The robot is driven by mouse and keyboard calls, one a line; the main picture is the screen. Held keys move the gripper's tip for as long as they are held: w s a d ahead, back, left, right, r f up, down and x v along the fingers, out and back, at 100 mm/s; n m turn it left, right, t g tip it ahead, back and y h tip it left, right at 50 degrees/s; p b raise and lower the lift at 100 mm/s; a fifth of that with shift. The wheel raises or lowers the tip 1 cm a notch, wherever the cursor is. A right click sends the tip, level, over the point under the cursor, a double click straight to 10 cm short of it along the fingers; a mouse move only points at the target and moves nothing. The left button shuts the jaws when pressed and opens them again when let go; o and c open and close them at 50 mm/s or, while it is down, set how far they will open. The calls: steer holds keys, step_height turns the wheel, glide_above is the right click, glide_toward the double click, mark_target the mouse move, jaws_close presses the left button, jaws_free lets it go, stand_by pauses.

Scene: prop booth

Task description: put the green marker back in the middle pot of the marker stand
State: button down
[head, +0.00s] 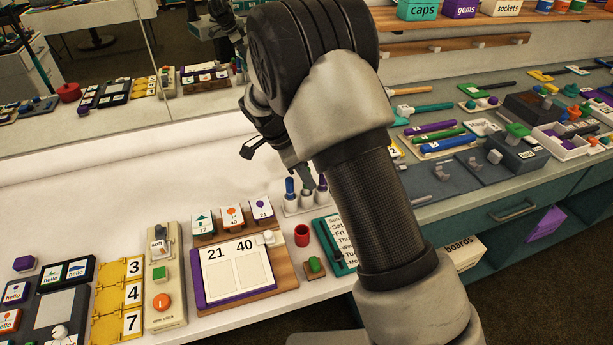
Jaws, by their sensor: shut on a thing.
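The marker stand (293,210) is a small white holder on the light counter near the middle of the head view. A blue marker (290,186) stands upright in its left pot and a purple marker (322,183) in its right pot. My gripper (301,178) comes down from the upper left to just over the middle pot (307,196). Its fingers are small and partly covered by my arm. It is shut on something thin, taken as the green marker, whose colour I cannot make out. I cannot tell whether its tip is inside the pot.
A red cup (302,235) and a small wooden block with a green top (314,266) stand in front of the stand. A number board (237,272) is to the left, a green-framed day list (333,243) close to the right. Bare counter lies behind left; a mirror backs it.

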steer(key=c, duration=1.6)
jaws_free()
steer(key=p+v, duration=0.1)
steer(key=v, duration=1.6)
steer(key=shift+s+r, duration=0.1)
steer(key=shift+r, duration=0.1)
